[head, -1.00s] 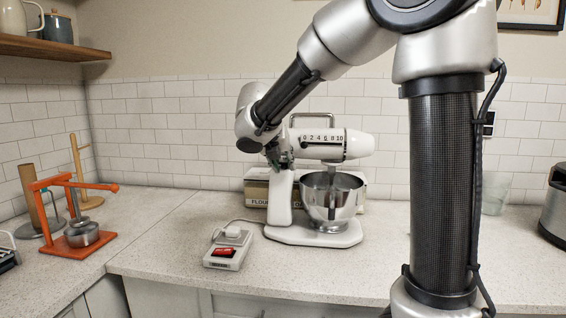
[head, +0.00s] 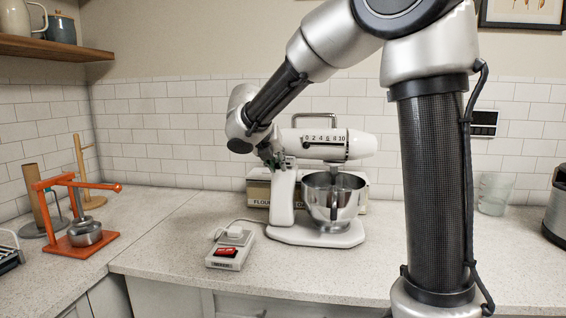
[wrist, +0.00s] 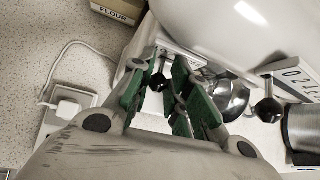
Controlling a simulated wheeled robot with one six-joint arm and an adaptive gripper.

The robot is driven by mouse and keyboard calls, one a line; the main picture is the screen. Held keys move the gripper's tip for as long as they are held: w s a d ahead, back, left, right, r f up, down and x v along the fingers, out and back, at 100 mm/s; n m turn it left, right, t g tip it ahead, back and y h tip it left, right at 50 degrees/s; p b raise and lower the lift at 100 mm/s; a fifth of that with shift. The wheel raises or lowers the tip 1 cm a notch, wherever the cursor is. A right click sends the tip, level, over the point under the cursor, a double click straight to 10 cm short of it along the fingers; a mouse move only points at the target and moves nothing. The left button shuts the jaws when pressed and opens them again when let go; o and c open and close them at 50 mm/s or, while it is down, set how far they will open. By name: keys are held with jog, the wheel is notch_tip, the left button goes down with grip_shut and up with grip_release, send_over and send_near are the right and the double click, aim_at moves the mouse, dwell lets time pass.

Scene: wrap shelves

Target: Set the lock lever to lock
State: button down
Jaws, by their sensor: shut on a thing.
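The white stand mixer (head: 322,145) stands on the counter with its steel bowl (head: 333,200) under the head. In the wrist view the lock lever (wrist: 157,83), a short lever with a black ball knob, is between my gripper's green-padded fingers (wrist: 165,88). My gripper (head: 274,160) is at the top of the mixer's column in the head view, shut on the lever. The fingers and arm hide most of the lever in the head view, so I cannot tell its exact setting.
A second black ball knob (wrist: 268,110) is near the speed scale (wrist: 297,78). A power box with a red switch (head: 227,252) sits left of the mixer. A flour box (head: 258,190) stands behind it. An orange press (head: 82,232) is far left. The counter front is mostly clear.

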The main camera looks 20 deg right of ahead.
jog(key=shift+w+a, duration=0.1)
jog(key=shift+a, duration=0.05)
jog(key=c, duration=1.6)
grip_release()
jog(key=shift+a, duration=0.1)
jog(key=shift+o, duration=0.2)
jog(key=v, duration=1.2)
